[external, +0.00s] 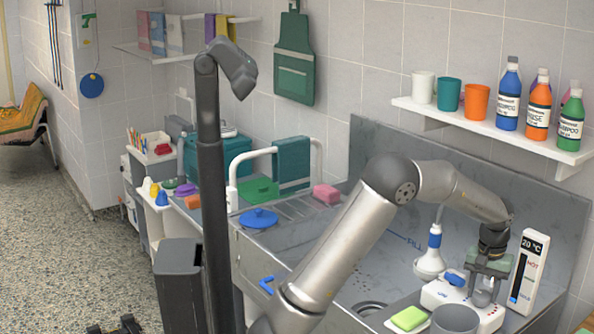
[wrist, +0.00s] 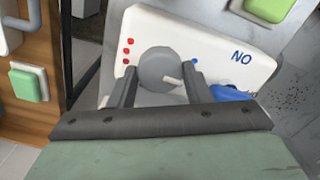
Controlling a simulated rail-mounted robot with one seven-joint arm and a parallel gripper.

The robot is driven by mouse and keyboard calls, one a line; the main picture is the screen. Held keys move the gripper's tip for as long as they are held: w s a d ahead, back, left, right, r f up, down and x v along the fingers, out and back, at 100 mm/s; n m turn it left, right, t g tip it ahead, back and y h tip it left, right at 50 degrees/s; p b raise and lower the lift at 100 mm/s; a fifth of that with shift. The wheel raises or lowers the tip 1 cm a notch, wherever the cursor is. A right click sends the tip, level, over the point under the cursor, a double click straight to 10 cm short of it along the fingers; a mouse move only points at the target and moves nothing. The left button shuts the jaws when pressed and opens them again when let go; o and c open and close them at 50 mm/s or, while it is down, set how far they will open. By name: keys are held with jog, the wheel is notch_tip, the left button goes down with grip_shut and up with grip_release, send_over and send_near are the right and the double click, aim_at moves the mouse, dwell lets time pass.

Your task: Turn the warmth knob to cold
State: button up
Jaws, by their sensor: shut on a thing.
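The warmth knob (wrist: 158,66) is a round grey dial on a white control box (wrist: 222,38), seen in the wrist view. A small light pointer on it points to the right. Red dots (wrist: 129,50) lie left of the knob and a blue dot (wrist: 195,61) lies right of it. My gripper (wrist: 160,82) is shut on the knob, one finger at each side. In the external view my gripper (external: 487,277) is over the white box (external: 440,292) at the right and hides much of the knob. A gauge (external: 527,270) beside it reads 20 °C, with blue at its bottom.
A blue lever (wrist: 229,92) sits on the box close to my right finger. A shelf (external: 500,124) with cups and bottles is above.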

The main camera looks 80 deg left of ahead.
aim_at(482, 294)
jog(key=shift+n+p, duration=0.35)
jog(key=shift+n, duration=1.85)
jog(key=o, duration=1)
jog(key=shift+r, duration=0.1)
notch_tip(482, 294, up, 17)
jog(key=shift+r+b, duration=0.2)
jog(key=shift+b, duration=0.15)
